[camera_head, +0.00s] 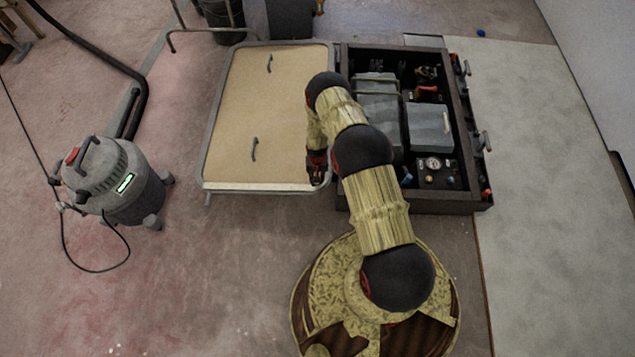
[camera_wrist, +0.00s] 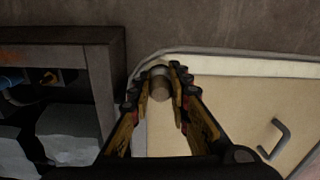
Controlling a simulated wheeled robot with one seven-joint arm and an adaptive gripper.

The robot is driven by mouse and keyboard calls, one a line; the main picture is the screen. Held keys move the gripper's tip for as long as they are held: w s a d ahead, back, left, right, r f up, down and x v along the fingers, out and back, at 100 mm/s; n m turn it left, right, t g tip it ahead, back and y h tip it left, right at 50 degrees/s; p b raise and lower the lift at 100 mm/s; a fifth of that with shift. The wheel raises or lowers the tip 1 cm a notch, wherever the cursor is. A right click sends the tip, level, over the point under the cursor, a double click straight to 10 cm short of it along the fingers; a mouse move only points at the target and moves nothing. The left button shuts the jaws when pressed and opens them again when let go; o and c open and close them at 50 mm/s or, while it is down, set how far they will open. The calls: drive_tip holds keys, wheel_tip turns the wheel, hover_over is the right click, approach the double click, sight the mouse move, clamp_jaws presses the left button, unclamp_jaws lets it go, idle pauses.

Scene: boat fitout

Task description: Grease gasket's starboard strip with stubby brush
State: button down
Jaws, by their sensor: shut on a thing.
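My gripper (camera_wrist: 160,90) is shut on a short round brush (camera_wrist: 160,88), with wood and a greyish band showing between the fingers. Its bristles are hidden. In the head view my gripper (camera_head: 317,172) is over the near right corner of a tan hatch panel (camera_head: 240,115). A grey edging (camera_head: 213,118), which looks like the gasket, runs round the panel; in the wrist view the edging (camera_wrist: 215,54) curves round the corner just beyond the brush. I cannot tell whether the brush touches it. My arm hides part of the right-hand edge.
A dark open box (camera_head: 468,130) with grey battery-like blocks (camera_head: 428,128) stands close to the panel's right. The panel has two handles (camera_head: 254,149). A vacuum (camera_head: 112,180) with a hose stands at left. Floor in front of the panel is clear.

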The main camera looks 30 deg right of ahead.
drive_tip(key=shift+r+p, duration=0.7)
drive_tip(key=shift+r, duration=1.2)
